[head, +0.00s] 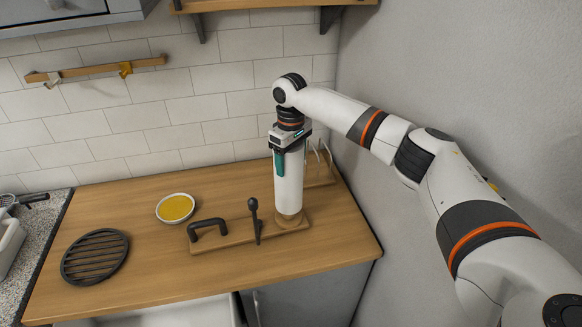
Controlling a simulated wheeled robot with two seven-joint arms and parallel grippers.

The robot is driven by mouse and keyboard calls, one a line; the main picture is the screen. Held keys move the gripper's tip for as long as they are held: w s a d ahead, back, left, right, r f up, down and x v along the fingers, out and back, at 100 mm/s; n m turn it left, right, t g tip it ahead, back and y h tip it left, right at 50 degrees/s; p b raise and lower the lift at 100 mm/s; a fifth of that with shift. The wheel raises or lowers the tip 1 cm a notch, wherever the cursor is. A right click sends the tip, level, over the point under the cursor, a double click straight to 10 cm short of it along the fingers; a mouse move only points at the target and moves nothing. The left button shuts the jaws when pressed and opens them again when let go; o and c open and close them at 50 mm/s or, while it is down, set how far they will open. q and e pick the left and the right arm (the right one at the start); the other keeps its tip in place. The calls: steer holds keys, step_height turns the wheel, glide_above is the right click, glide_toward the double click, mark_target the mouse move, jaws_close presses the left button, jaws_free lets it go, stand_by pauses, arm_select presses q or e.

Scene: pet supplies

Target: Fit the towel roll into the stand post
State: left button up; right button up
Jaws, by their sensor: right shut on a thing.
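The white towel roll (289,185) is upright, with its upper end between the fingers of my right gripper (289,150). The gripper comes from above and is shut on the roll. The roll's lower end is directly over a round wooden piece (289,219) at the right end of a wooden base board (220,243). No bare post shows there; I cannot tell whether one is inside the roll, or whether the roll touches the wood. My left gripper is out of view.
On the board are a black handle (207,228) and a black upright lever (255,222). A yellow-filled bowl (175,208) and black round grate (95,256) lie left on the counter (140,290). A wooden rack (320,172) stands behind the roll; a wall is at right.

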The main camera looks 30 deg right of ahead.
step_height(320, 180, down, 3)
steer(key=shift+f+p, duration=0.2)
steer(key=shift+p, duration=0.45)
steer(key=shift+f, duration=0.45)
steer(key=o, duration=1.4)
steer(key=shift+f, duration=0.1)
step_height(320, 180, up, 11)
steer(key=b, duration=0.4)
steer(key=shift+a, duration=0.1)
steer(key=shift+r+b, duration=0.3)
steer(key=shift+r, duration=0.35)
